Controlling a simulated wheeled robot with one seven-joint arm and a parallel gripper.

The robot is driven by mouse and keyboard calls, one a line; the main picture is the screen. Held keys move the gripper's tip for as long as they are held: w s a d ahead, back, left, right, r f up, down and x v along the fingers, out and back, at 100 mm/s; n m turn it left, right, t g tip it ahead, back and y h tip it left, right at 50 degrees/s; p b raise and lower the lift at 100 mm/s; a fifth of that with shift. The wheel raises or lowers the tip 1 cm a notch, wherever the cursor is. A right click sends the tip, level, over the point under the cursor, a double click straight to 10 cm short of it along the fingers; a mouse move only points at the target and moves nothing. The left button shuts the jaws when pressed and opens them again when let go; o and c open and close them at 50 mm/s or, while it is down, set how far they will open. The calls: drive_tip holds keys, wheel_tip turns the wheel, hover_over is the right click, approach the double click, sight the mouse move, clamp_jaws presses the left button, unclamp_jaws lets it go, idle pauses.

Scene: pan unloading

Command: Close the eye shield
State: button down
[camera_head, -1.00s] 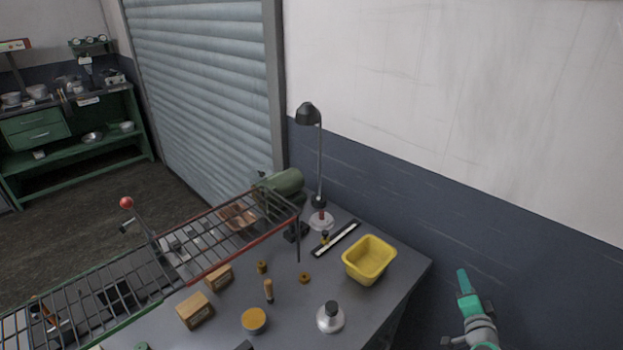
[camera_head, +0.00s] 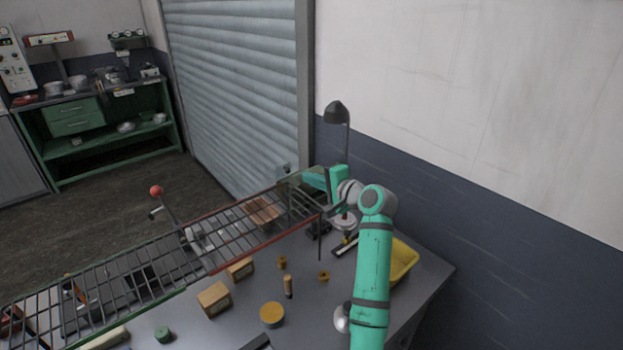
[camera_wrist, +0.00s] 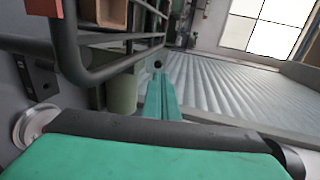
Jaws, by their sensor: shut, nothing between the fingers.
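The green bench grinder (camera_head: 289,184) stands at the back of the workbench, beside the lamp and partly behind the wire rack and my arm. A green rounded body (camera_wrist: 122,92), which looks like part of it, shows in the wrist view left of my fingers. I cannot clearly make out the eye shield or its position. A small pale patch shows at the grinder's top, too small to identify. My gripper (camera_head: 311,180) is at the grinder; contact cannot be told. In the wrist view my gripper (camera_wrist: 161,82) has its teal fingers together and empty, pointing toward the shutter.
The wire rack (camera_head: 215,262) spans the bench close to my gripper; its thick grey tubes (camera_wrist: 95,72) fill the wrist view's upper left. The lamp (camera_head: 338,113) stands behind my wrist. The yellow bin (camera_head: 404,260) is partly behind my arm. Small boxes and jars stand in front.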

sight(288, 169)
drive_tip(key=x, duration=0.8)
drive_tip(key=shift+r, duration=0.1)
drive_tip(key=shift+w+a+r, duration=0.1)
drive_tip(key=shift+a, duration=0.05)
drive_tip(key=shift+r, duration=0.1)
